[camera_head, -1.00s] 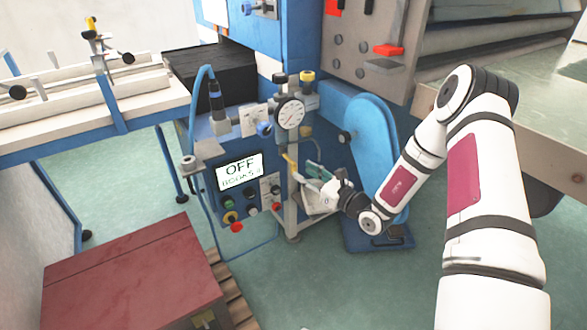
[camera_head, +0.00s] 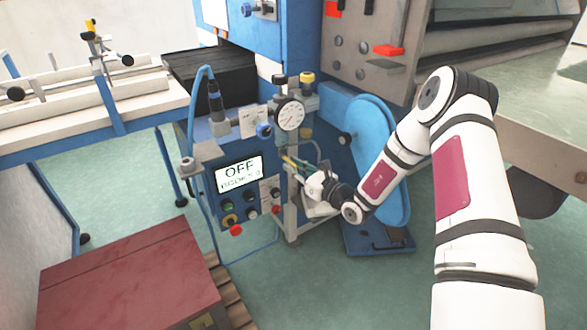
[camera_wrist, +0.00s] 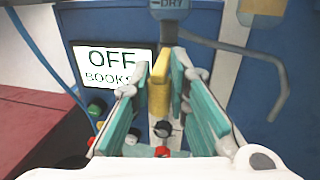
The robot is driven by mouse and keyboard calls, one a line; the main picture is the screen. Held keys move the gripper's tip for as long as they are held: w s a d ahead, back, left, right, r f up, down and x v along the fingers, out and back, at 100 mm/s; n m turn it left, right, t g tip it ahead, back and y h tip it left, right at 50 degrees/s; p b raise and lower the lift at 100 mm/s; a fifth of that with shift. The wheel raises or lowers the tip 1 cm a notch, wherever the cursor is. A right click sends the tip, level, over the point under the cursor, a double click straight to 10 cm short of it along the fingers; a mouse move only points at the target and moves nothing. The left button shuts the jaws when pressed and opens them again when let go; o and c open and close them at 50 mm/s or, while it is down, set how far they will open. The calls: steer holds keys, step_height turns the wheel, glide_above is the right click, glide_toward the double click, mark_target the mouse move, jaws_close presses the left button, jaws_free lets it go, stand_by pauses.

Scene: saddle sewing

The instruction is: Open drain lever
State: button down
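The drain lever shows as a yellow bar (camera_wrist: 158,88) in the wrist view, in front of the blue control panel (camera_head: 207,165). My gripper (camera_wrist: 167,76) has its teal fingers on either side of the lever.
The panel's screen (camera_head: 238,173) reads OFF. Knobs and a red button (camera_head: 235,230) sit below it, and a pressure gauge (camera_head: 290,115) above. A blue hose (camera_head: 193,105) runs at the left.

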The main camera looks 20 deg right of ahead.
steer(key=shift+a, duration=0.15)
steer(key=shift+w+d+n+g+y+b, duration=0.15)
steer(key=shift+n+g+y+b, duration=0.25)
steer(key=shift+n+g+y, duration=0.5)
steer(key=c, duration=1.5)
jaws_free()
steer(key=shift+c, duration=0.2)
steer(key=shift+d, duration=0.1)
